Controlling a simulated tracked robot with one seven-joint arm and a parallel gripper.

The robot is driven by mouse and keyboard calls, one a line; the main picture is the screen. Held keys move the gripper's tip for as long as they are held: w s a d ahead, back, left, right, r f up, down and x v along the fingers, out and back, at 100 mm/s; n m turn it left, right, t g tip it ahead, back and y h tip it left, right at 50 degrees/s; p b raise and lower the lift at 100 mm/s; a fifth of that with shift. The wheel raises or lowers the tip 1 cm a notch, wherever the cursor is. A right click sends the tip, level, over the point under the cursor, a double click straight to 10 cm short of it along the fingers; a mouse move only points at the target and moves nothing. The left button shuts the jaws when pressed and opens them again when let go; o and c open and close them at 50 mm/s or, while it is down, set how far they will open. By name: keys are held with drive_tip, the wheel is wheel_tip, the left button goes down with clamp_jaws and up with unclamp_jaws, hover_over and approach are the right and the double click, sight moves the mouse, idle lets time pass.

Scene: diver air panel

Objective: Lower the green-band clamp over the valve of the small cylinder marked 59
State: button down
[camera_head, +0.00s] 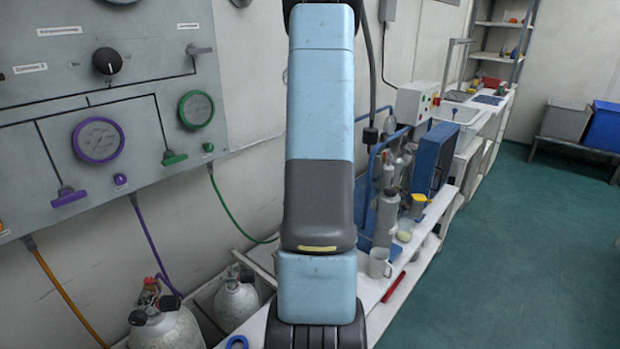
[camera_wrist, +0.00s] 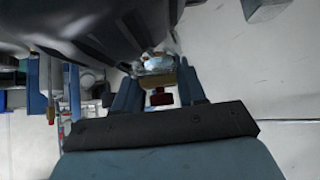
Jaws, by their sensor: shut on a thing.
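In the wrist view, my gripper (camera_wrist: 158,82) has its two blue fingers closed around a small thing. A shiny metal piece (camera_wrist: 157,63) shows at the fingertips, and a dark red part (camera_wrist: 160,98) shows between the fingers. I cannot make out a green band on it. In the head view, my arm hides my gripper. Two pale cylinders with valves, one at the bottom left (camera_head: 166,328) and one nearer my arm (camera_head: 237,303), stand below the panel. A slim grey cylinder (camera_head: 387,217) stands right of my arm. No number 59 is legible on any of them.
The wall panel (camera_head: 150,75) has purple and green gauges, with orange, purple and green hoses (camera_head: 235,222) hanging below. A long white bench (camera_head: 425,250) on the right carries a grey mug (camera_head: 380,263), a blue frame and bottles. The green floor (camera_head: 520,250) is clear.

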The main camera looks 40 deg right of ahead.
drive_tip(key=w+a, duration=0.5)
drive_tip(key=shift+a, duration=0.35)
idle(0.3)
drive_tip(key=shift+w+a, duration=0.1)
drive_tip(key=shift+a, duration=0.15)
drive_tip(key=shift+f, duration=1.8)
idle(2.0)
drive_tip(key=c, duration=0.6)
unclamp_jaws()
drive_tip(key=shift+o, duration=0.2)
drive_tip(key=shift+a, duration=0.1)
drive_tip(key=v, duration=1.3)
drive_tip(key=shift+s+r, duration=0.2)
drive_tip(key=shift+s, duration=0.05)
